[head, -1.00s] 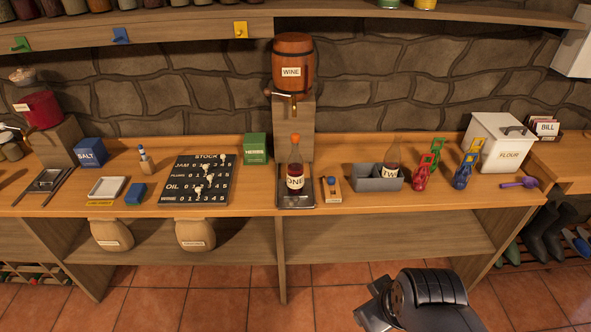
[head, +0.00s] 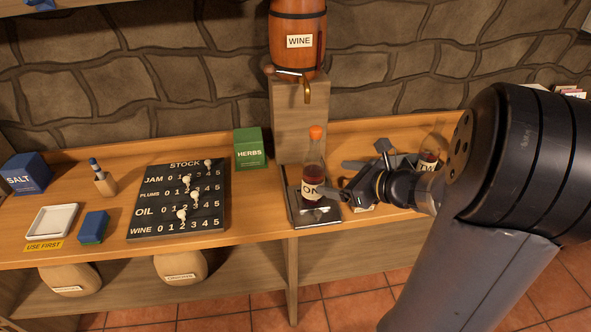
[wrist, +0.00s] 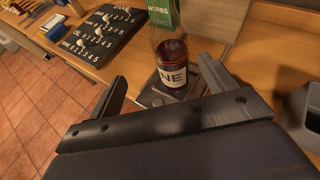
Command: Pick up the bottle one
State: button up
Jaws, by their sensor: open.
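The bottle one (head: 313,172) is dark red with an orange cap and a white label partly reading "ON". It stands upright on a metal tray (head: 298,214) below the wine barrel. In the wrist view the bottle (wrist: 171,62) stands ahead, between the lines of the two spread fingers (wrist: 163,88), nearer the right finger. The gripper is open and holds nothing. I cannot tell whether a finger touches the bottle.
The wine barrel (head: 298,38) sits on a wooden stand (head: 299,118) behind the bottle, its tap above. A green herbs box (head: 250,148) and the stock board (head: 181,200) are to the left. A second bottle (head: 430,155) in a grey holder is right, partly behind my arm.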

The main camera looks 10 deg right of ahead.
aim_at(309, 167)
jog(key=shift+w+d+f+m+t, duration=0.2)
jog(key=shift+w+d+m+t, duration=0.1)
jog(key=shift+w+m, duration=0.35)
jog(key=shift+w, duration=0.45)
jog(key=x, duration=1)
jog(key=shift+a, duration=0.15)
jog(key=shift+c, duration=0.6)
jog(key=c, duration=1.3)
